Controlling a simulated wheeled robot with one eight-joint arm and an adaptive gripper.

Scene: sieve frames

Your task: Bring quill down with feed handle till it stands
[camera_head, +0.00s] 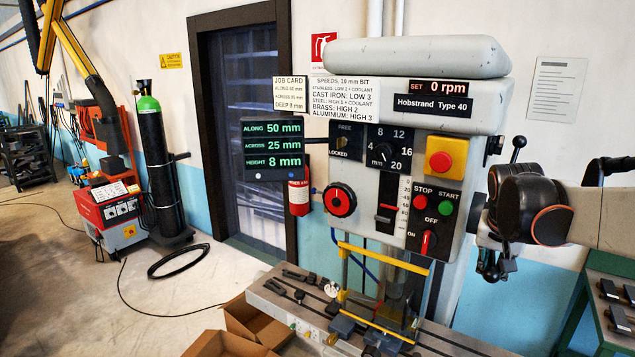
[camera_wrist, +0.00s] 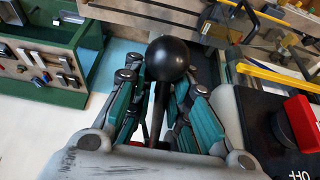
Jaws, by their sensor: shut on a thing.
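The drill press has a feed handle at its right side. One black ball knob (camera_head: 518,142) of it stands above the hub, and others show low beside my gripper. In the wrist view a black ball knob (camera_wrist: 167,57) on a thin rod sits between my teal-padded fingers. My gripper (camera_wrist: 160,88) is shut on that handle's rod, just below the knob. In the head view my gripper (camera_head: 490,238) is at the right of the press, partly hidden by my own wrist. The quill is behind the clear guard (camera_head: 380,285) and is hard to make out.
The readout (camera_head: 272,147) shows along 50, across 25, height 8 mm. A depth scale (camera_head: 404,200) is on the press front. Stop and start buttons (camera_head: 435,202) are close left of my gripper. A green bench (camera_head: 600,290) stands right.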

